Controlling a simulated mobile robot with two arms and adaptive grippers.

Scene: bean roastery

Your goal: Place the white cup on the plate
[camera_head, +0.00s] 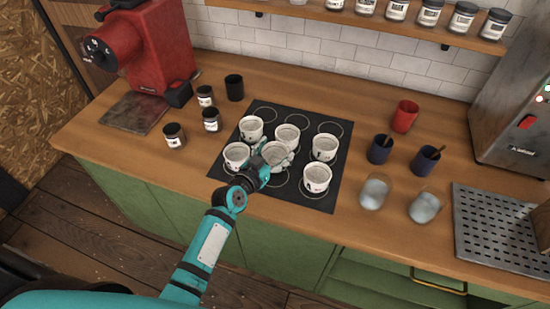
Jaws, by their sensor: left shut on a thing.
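Several white cups with pale contents stand on a black plate-like mat (301,199) marked with thin circles. My left gripper (276,164) is shut on the front-middle white cup (273,150), at its near side, and partly hides it. That cup is upright over the mat; I cannot tell whether it touches it. The other white cups are at back left (251,129), back middle (287,138), right (324,148), front left (236,156) and front right (317,178). No separate plate is clear to see. My right gripper is not in view.
Small dark jars (174,136) and a black cup (235,87) stand left of the mat, near a red grinder (157,50). Right are a red cup (404,116), dark blue cups (380,149), glasses (374,193) and a metal drip tray (490,230). Jars line the shelf above.

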